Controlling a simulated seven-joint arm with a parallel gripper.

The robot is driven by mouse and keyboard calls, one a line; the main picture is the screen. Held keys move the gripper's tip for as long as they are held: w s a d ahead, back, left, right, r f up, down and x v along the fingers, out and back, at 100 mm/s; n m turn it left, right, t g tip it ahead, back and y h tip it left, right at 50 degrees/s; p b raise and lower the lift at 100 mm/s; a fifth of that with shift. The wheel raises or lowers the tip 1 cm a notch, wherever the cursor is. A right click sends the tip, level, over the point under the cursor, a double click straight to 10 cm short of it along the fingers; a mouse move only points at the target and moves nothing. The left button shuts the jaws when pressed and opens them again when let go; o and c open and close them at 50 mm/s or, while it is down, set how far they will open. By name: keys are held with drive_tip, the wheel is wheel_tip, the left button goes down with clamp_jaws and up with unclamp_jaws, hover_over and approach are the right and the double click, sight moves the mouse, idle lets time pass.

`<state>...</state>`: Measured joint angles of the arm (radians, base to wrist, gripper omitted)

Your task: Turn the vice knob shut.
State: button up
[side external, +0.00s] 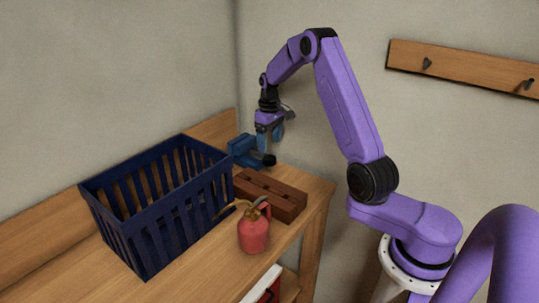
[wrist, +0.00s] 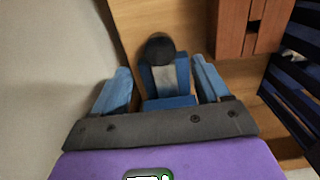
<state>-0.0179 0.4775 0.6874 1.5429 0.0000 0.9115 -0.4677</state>
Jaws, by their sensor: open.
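The blue vice (side external: 242,150) stands at the back corner end of the wooden bench. Its round black knob (side external: 268,160) faces the front right; the knob (wrist: 160,47) also shows in the wrist view, beyond the vice's blue and grey body (wrist: 166,78). My gripper (wrist: 160,68) is open, with one blue finger on each side of the vice and visible gaps between. The black knob lies between the lines of the fingers, near and slightly past their tips. In the side view my gripper (side external: 269,141) points down over the vice. Nothing is held.
A reddish-brown slotted block (side external: 270,196) lies close to the vice; it also shows in the wrist view (wrist: 250,28). A dark blue slatted crate (side external: 118,226) and a red oil can (side external: 254,233) stand farther along the bench. Walls rise close behind the vice.

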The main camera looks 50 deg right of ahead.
sight(269, 158)
wheel_tip(269, 158, down, 6)
drive_tip(key=shift+r, duration=0.1)
idle(0.4)
drive_tip(key=c, duration=1)
drive_tip(key=shift+m, duration=1.6)
drive_tip(key=o, duration=1)
drive_tip(key=shift+r, duration=0.1)
wheel_tip(269, 158, up, 17)
drive_tip(key=shift+r, duration=0.2)
